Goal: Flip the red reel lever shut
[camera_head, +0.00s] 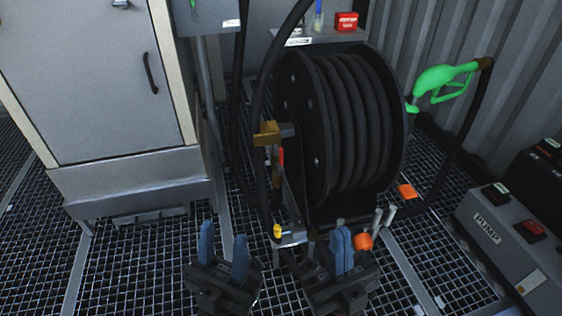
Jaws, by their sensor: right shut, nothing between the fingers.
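The hose reel (345,130) stands in the middle, wound with thick black hose. A small red lever (281,157) shows at the reel's left side, just below a brass fitting (267,134). It looks roughly upright, but is too small to tell its exact position. My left gripper (223,250) is low in front of the reel, left of the lever, with its blue fingers apart and nothing between them. My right gripper (342,250) is in front of the reel's base, right of and below the lever, with its fingers together and empty. Neither gripper appears to touch the lever.
A green fuel nozzle (440,78) hangs right of the reel. Orange pieces (363,241) are by the reel's base. A grey cabinet (90,70) stands left, and a pump control box (495,230) right. Black hoses run down beside the lever. Grating floor (130,255) is open at left.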

